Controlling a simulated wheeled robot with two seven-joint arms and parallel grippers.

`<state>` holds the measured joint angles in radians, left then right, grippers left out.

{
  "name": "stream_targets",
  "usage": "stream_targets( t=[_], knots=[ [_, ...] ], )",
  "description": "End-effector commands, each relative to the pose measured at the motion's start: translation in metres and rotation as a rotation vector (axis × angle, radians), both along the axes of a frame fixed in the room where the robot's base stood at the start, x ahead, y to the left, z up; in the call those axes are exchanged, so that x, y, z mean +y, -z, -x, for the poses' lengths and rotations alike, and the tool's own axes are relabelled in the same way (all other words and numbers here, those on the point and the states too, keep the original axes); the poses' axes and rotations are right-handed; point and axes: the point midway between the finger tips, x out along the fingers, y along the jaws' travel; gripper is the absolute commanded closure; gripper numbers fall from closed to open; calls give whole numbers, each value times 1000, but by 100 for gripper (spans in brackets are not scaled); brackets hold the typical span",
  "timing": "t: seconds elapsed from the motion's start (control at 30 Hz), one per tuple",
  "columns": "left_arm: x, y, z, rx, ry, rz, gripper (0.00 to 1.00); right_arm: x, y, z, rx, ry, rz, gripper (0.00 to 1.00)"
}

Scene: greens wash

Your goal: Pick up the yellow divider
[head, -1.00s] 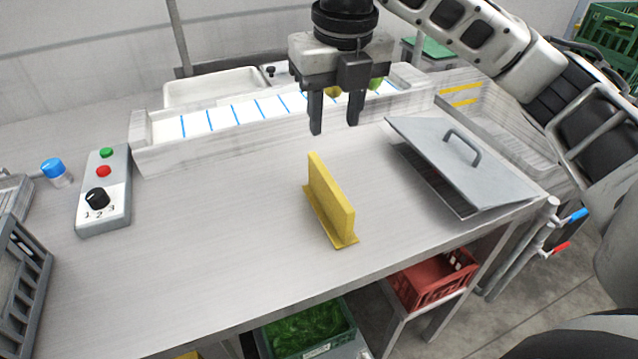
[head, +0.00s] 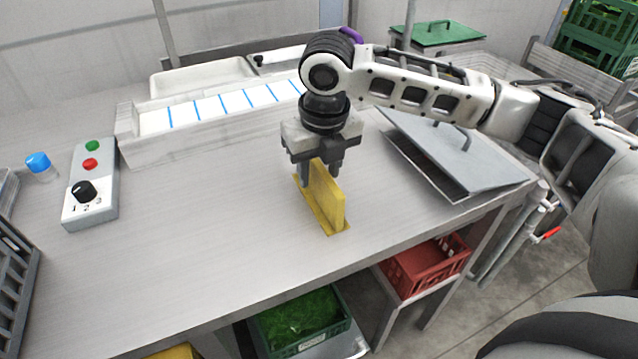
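The yellow divider (head: 328,200) stands upright on its flat foot on the steel table (head: 200,240). My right gripper (head: 320,178) points down at the divider's far end. One dark finger shows on the left side of its upright plate and the other sits at its far right side. The fingers appear apart and around the plate. I cannot tell whether they touch it. My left gripper is out of view.
A hinged grey lid (head: 455,150) lies tilted to the right. A control box (head: 92,185) and a blue-capped bottle (head: 40,165) stand at the left. A trough with blue lines (head: 220,108) runs behind. The table left of the divider is clear.

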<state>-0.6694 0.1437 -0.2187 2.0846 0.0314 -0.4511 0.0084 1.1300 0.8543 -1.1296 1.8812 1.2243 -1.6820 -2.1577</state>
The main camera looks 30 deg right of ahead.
Motion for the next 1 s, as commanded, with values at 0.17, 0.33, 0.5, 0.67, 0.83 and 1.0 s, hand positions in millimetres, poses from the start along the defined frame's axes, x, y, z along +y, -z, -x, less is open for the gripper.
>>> stream_targets(
  t=[0.17,0.33,0.5,0.67,0.83,1.0],
  knots=[
    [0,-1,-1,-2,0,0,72,0,3,0,0,-1,0,60],
    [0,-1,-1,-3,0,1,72,0,3,0,0,-1,0,79],
    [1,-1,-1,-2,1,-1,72,0,3,0,0,-1,0,100],
    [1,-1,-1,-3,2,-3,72,0,3,0,-1,-1,-1,100],
    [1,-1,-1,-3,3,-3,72,0,-1,-1,-2,-1,-1,100],
    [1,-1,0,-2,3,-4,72,1,-18,-1,-4,0,-3,100]
  ],
)
